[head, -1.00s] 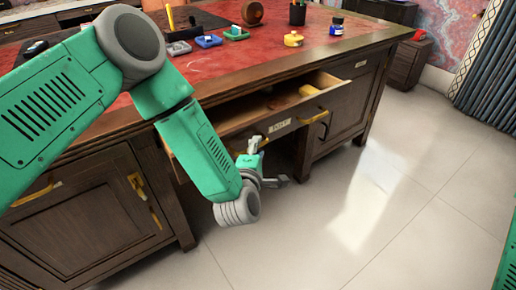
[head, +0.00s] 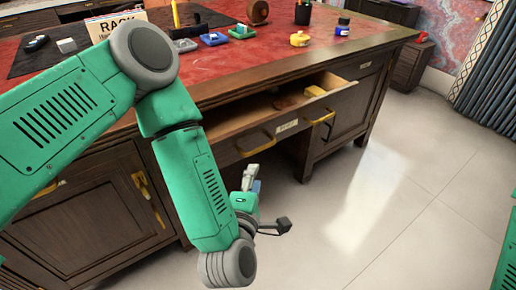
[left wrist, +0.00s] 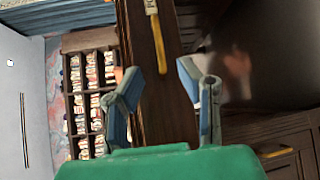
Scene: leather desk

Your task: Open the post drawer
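The post drawer (head: 232,156) stands pulled out from the desk, its open inside showing in the head view. Its front has a pale label (head: 287,126) between a left yellow handle (head: 256,146) and a right handle (head: 320,119). A few small items, one of them yellow, lie inside. My left gripper (head: 267,203) is below and in front of the drawer front, apart from the handles, fingers spread and empty. In the left wrist view its open fingers (left wrist: 165,95) show with the wooden drawer front and a yellow handle (left wrist: 153,32) beyond them. My right gripper is out of view.
The desk top (head: 220,60) carries a pen cup (head: 303,13), a yellow pot (head: 299,39), small coloured trays and a card. A cabinet door (head: 85,205) is below at left. The tiled floor (head: 400,200) is clear at right. Shelves (left wrist: 90,95) show in the wrist view.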

